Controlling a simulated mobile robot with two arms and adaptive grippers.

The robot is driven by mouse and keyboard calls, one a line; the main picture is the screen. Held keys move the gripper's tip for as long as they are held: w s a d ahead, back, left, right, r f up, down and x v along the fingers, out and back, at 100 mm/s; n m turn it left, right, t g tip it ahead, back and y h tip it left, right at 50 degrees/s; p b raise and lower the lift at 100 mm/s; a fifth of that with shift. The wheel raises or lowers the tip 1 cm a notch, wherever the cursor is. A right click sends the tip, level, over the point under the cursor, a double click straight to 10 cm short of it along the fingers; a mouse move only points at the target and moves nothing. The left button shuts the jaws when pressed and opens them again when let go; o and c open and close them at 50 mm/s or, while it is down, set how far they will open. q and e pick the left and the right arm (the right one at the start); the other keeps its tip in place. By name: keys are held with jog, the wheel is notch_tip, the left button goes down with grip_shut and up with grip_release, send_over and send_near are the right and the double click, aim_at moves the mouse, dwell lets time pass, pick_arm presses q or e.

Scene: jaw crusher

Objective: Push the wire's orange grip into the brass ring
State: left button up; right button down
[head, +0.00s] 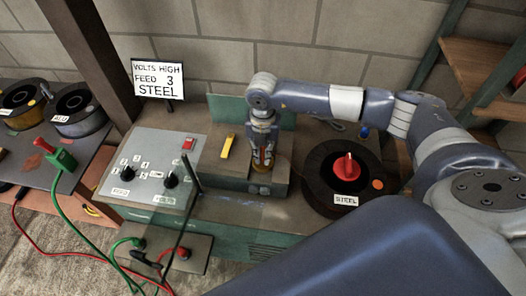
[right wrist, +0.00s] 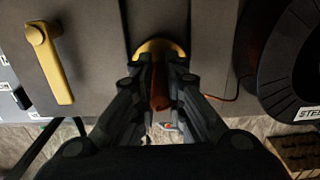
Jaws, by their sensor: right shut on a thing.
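My right gripper (head: 262,165) points down over the green machine's top and is shut on the wire's orange grip (right wrist: 160,92). In the right wrist view the two fingers (right wrist: 161,82) flank the grip, which is mostly in shadow. My left gripper is not in view.
A yellow lever (head: 228,146) stands left of my right gripper. A dark spool labelled STEEL (head: 318,192) with a red knob stands to the right. The control panel (head: 153,168) has two black dials. Green and red cables (head: 80,250) hang at the left.

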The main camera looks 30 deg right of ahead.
jog(key=shift+f, duration=0.35)
jog(key=c, duration=1.6)
grip_release()
jog(key=shift+o, duration=0.2)
notch_tip(320, 180, up, 12)
jog(key=shift+r, duration=0.1)
